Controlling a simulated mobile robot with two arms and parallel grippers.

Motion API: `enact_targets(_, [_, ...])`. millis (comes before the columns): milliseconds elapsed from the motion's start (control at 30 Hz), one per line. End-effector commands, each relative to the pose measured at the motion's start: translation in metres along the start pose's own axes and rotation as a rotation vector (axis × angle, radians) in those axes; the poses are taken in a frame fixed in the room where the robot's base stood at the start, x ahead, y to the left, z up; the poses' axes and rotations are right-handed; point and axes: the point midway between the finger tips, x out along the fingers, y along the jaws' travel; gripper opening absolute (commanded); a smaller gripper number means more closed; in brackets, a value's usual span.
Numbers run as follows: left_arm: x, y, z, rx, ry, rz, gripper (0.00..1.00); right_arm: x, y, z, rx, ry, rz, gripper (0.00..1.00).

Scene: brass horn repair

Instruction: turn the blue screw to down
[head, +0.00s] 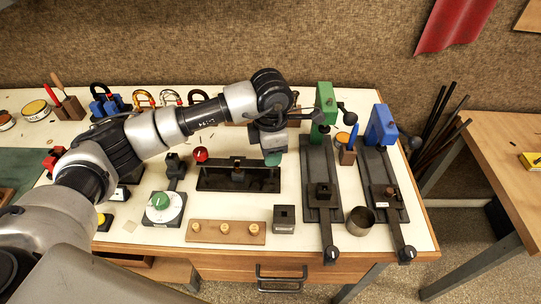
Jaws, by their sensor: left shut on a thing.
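The blue block of the right-hand clamp (380,127) stands at the far end of its dark rail. A dark crank with a round knob (415,143), taken as the blue screw's handle, sticks out on its right, pointing down and right. My left gripper (314,112) reaches right from the wrist to the left side of the green block (325,97) of the neighbouring clamp. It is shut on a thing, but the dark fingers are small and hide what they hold. It is apart from the blue screw. My right gripper is out of view.
The green clamp's crank (346,112) and a wooden holder with a blue-handled tool (348,150) lie between my left gripper and the blue clamp. A brass cup (360,221) stands between the rails. A black tray (210,184) lies below my arm.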

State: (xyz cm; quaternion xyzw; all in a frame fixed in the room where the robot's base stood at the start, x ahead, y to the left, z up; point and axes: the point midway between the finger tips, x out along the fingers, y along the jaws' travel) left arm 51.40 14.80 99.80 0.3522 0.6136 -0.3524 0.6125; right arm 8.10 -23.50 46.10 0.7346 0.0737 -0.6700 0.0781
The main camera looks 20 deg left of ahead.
Motion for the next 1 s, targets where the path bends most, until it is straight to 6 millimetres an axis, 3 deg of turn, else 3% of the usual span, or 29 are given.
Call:
enact_targets(300, [0.001, 0.0, 0.001, -0.302, -0.005, 0.004, 0.12, 0.023, -0.001, 0.002, 0.0, 0.0, 0.0, 0.57])
enact_targets(1000, [-0.001, 0.0, 0.002, -0.968, -0.008, 0.002, 0.12, 0.054, -0.001, 0.005, 0.0, 0.0, 0.0, 0.57])
